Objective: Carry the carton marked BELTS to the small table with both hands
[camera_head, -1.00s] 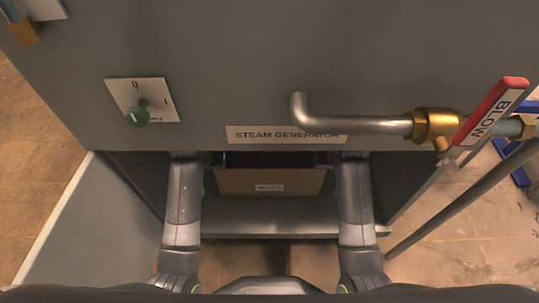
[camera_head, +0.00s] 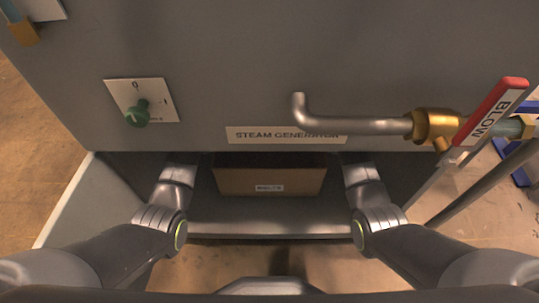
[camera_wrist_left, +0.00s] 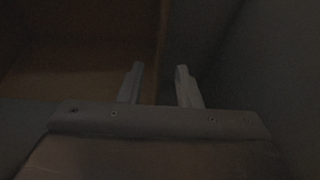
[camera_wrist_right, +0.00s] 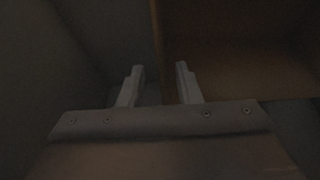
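The brown carton (camera_head: 270,182) with a small white label, too blurred to read surely, sits in the low bay under the steam generator panel. Its back part is hidden by the panel. My arms reach into the bay on both sides of it, and the panel hides both grippers in the head view. In the left wrist view my left gripper (camera_wrist_left: 158,69) has its fingers apart, with the carton's edge (camera_wrist_left: 75,85) seen between and beyond them. In the right wrist view my right gripper (camera_wrist_right: 159,69) is likewise apart at the carton's (camera_wrist_right: 240,75) other side. Contact is unclear in the dark. No small table shows.
The grey steam generator panel (camera_head: 250,60) overhangs the bay. A bent pipe (camera_head: 360,125) with a brass valve (camera_head: 435,126) and red BLOW lever (camera_head: 495,108) juts out at right. A green knob (camera_head: 138,115) is at left. The bay's front ledge (camera_head: 270,228) lies before the carton.

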